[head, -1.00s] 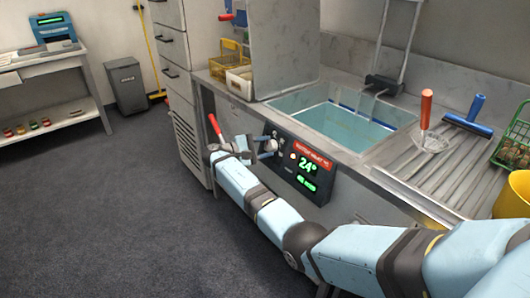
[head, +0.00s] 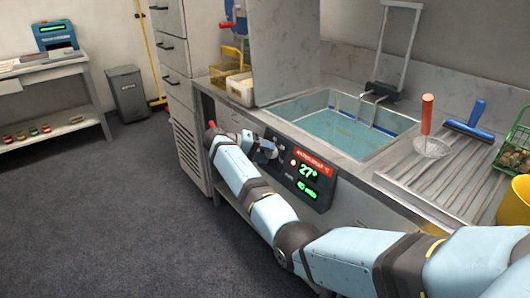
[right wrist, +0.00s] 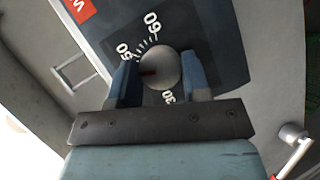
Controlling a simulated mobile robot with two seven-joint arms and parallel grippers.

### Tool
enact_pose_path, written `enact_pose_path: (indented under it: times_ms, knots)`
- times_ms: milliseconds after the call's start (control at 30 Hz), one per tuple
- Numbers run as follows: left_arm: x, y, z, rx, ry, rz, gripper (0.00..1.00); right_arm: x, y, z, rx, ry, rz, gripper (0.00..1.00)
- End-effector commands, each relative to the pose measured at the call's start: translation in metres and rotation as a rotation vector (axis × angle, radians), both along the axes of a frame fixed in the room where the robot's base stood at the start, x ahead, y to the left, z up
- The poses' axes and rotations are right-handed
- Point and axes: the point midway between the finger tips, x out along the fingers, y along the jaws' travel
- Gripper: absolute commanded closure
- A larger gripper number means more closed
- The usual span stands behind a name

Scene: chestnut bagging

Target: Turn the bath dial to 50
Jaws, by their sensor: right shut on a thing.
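The bath dial (right wrist: 160,70) is a round grey knob with a dark red pointer mark, on a dark panel with white numbers. In the right wrist view 60, 50 and 30 show; the pointer faces left toward the finger, below the 50. My right gripper (right wrist: 160,82) is shut on the dial, one finger on each side of it. In the head view the gripper (head: 265,151) is at the left end of the control panel (head: 325,190), hiding most of the dial. The green display (head: 308,171) reads 27°. My left gripper is not in view.
The water bath (head: 345,132) is set in the steel counter above the panel. Open floor is at the left.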

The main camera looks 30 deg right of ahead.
Motion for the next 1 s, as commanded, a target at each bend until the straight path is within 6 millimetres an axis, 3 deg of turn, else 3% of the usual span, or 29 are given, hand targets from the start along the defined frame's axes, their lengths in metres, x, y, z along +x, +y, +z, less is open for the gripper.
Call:
enact_pose_path:
  times_ms: [500,700,1000]
  knots:
    - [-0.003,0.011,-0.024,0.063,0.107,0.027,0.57,-0.001,0.000,0.003,0.029,-0.359,-0.115,0.80]
    - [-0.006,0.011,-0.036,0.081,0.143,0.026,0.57,-0.001,0.000,0.002,0.032,-0.422,-0.135,0.80]
    - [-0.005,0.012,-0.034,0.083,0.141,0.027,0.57,-0.001,-0.001,0.002,0.034,-0.450,-0.144,0.80]
